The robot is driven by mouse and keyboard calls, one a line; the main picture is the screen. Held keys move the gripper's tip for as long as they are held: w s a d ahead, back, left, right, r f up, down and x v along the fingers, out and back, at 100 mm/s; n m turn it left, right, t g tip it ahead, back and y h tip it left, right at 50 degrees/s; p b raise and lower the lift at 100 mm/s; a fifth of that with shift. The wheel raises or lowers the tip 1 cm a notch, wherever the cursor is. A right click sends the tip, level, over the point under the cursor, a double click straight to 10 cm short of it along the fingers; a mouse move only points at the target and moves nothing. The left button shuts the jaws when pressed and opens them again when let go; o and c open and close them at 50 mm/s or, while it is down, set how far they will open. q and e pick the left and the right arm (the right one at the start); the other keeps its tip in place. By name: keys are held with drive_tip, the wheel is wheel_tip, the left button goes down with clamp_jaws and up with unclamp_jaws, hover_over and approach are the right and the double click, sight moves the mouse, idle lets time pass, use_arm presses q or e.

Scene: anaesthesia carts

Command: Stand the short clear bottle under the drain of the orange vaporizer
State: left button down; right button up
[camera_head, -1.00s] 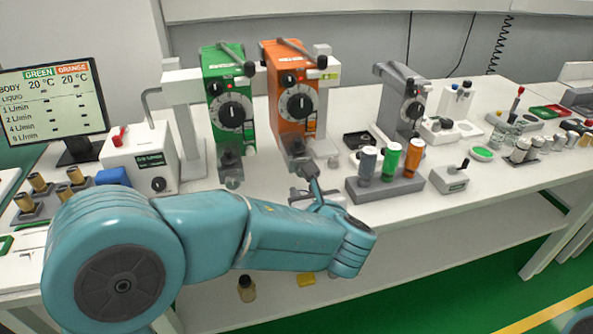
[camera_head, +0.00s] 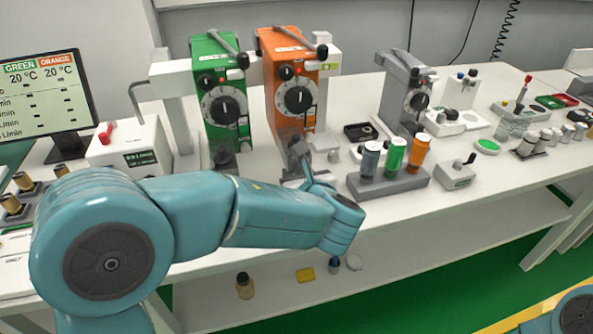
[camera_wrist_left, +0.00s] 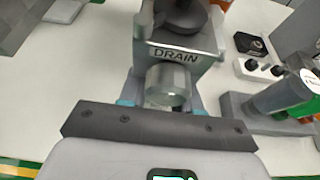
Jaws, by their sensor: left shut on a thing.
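The orange vaporizer (camera_head: 292,95) stands on the bench beside the green one, with a dial on its front. In the left wrist view its block labelled DRAIN (camera_wrist_left: 178,52) is straight ahead, with a dark round part above it. My left gripper (camera_head: 302,172) is low in front of the orange vaporizer, mostly hidden by its own arm in the head view. In the left wrist view the gripper (camera_wrist_left: 165,106) is shut on the short clear bottle (camera_wrist_left: 170,84), a see-through cylinder just in front of the DRAIN label. I cannot tell whether it touches the bench.
The green vaporizer (camera_head: 221,95) stands close on the left. A grey rack (camera_head: 388,184) with grey, green and orange bottles stands to the right. A grey vaporizer (camera_head: 404,88) is behind the rack. A white box (camera_head: 133,147) stands at the left.

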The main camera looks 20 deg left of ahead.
use_arm(q)
drive_tip(key=shift+w+a+f, duration=0.2)
drive_tip(key=shift+w+f, duration=0.05)
drive_tip(key=shift+w, duration=0.05)
drive_tip(key=shift+s+d+r, duration=0.15)
drive_tip(key=shift+s+d, duration=0.05)
drive_tip(key=shift+s, duration=0.05)
drive_tip(key=shift+w+a, duration=0.1)
drive_tip(key=shift+w, duration=0.05)
drive_tip(key=c, duration=1.1)
unclamp_jaws()
drive_tip(key=shift+f, duration=0.2)
drive_tip(key=shift+c, duration=0.2)
drive_tip(key=o, duration=0.4)
drive_tip(key=shift+r, duration=0.1)
drive_tip(key=shift+c, duration=0.2)
drive_tip(key=shift+r, duration=0.1)
drive_tip(key=v, duration=1.2)
